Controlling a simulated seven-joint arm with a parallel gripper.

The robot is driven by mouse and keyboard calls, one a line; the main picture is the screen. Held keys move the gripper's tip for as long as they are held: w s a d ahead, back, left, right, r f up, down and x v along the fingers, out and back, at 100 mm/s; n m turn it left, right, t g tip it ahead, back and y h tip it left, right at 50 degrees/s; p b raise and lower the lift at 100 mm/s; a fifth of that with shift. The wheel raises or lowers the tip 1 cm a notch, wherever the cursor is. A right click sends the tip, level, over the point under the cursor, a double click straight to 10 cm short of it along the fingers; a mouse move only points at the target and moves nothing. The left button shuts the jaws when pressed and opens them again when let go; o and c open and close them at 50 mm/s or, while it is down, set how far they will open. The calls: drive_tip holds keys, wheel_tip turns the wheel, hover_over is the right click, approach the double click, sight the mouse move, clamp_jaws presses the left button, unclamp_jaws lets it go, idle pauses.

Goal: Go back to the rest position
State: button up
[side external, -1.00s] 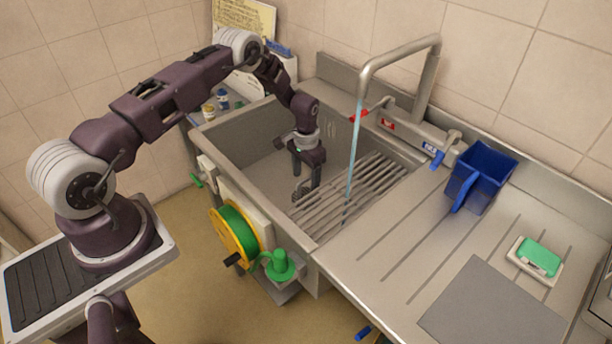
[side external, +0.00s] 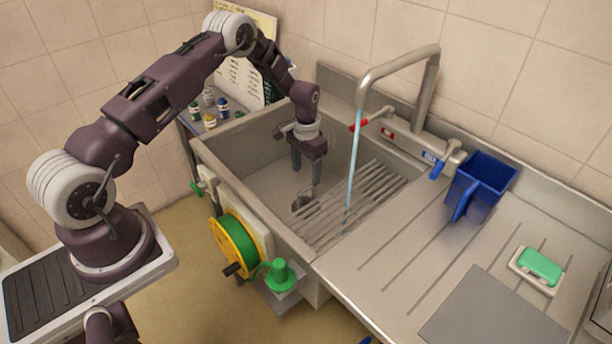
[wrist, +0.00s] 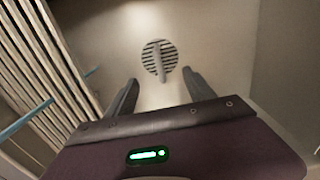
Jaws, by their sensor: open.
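My gripper (side external: 306,178) hangs fingers down inside the left part of the steel sink (side external: 262,182) in the side view. A round slotted drain (wrist: 160,58) lies in the sink floor beyond the fingertips. In the side view the drain (side external: 303,204) shows just below the fingers, partly hidden by them. The fingers appear to be above the floor.
A slatted rack (side external: 350,200) covers the sink's right part. Water (side external: 352,165) runs from the tall faucet (side external: 400,65) onto it. A blue scoop-like container (side external: 482,184) and a green block in a dish (side external: 540,266) stand on the drainboard. A hose reel (side external: 235,245) hangs in front.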

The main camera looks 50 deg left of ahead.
drive_tip(key=shift+r, duration=0.45)
drive_tip(key=s+d+r+t, duration=0.1)
drive_tip(key=s+d+r, duration=0.2)
drive_tip(key=r, duration=0.6)
drive_tip(key=s+d+r+t, duration=0.1)
drive_tip(key=s+d+r, duration=0.1)
drive_tip(key=r, duration=0.8)
drive_tip(key=s+d+r+t, duration=0.1)
drive_tip(key=s+d+r, duration=0.2)
drive_tip(key=r, duration=0.6)
drive_tip(key=s+d+r+t, duration=0.1)
drive_tip(key=s+d+r, duration=0.2)
drive_tip(key=s+r, duration=0.65)
drive_tip(key=s+d+f+t, duration=0.1)
drive_tip(key=s+d+f, duration=0.1)
drive_tip(key=s, duration=1.4)
drive_tip(key=shift+s+d+f+t, duration=0.15)
drive_tip(key=shift+d+t, duration=0.15)
drive_tip(key=shift+d, duration=0.05)
